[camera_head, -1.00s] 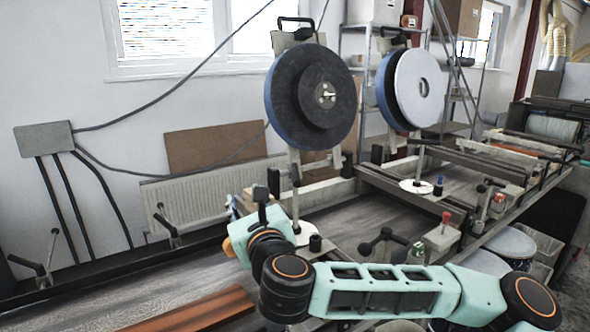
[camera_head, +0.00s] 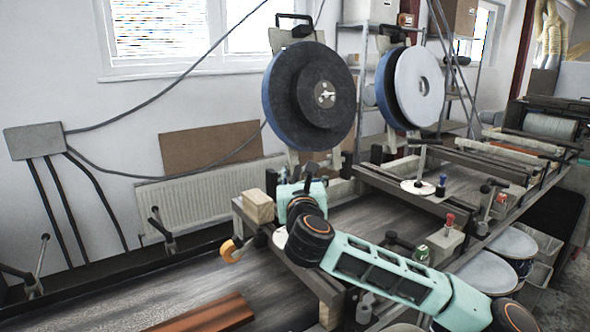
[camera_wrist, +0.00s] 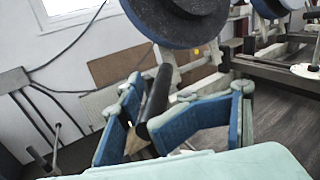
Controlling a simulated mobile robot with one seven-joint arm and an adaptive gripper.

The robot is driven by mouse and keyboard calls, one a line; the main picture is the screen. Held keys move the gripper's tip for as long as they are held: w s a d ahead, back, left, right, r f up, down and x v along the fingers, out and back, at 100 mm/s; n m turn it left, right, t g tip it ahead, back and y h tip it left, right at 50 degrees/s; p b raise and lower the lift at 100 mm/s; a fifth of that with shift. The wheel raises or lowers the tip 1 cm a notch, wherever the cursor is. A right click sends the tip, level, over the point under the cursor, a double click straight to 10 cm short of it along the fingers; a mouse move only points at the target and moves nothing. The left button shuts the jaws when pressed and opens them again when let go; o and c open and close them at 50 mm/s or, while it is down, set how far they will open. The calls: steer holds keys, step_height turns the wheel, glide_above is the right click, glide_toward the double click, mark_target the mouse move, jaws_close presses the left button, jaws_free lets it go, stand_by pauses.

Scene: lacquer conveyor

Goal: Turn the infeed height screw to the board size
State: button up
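The infeed height screw appears to be the upright post with a white scale disc (camera_head: 283,238) at its foot, on the near machine below the large dark reel. My wrist hides much of it in the head view. A dark cylindrical grip (camera_wrist: 156,97), probably its crank handle, stands tilted in the wrist view. My gripper (camera_wrist: 188,88) has its blue fingers spread, one on each side of the grip. The grip lies closer to the left finger; I cannot tell whether it touches. In the head view the fingers are mostly hidden by my wrist.
A wooden block (camera_head: 258,206) and an orange hook-shaped part (camera_head: 232,251) are beside my wrist. A reel (camera_head: 310,96) hangs above. A second station with its own white disc (camera_head: 417,187) stands to the right. Brown boards (camera_head: 205,314) lie at the front left.

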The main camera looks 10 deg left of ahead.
mark_target(295, 168)
steer(key=shift+x, duration=1.75)
steer(key=shift+c, duration=0.4)
steer(key=shift+f, duration=0.1)
jaws_close()
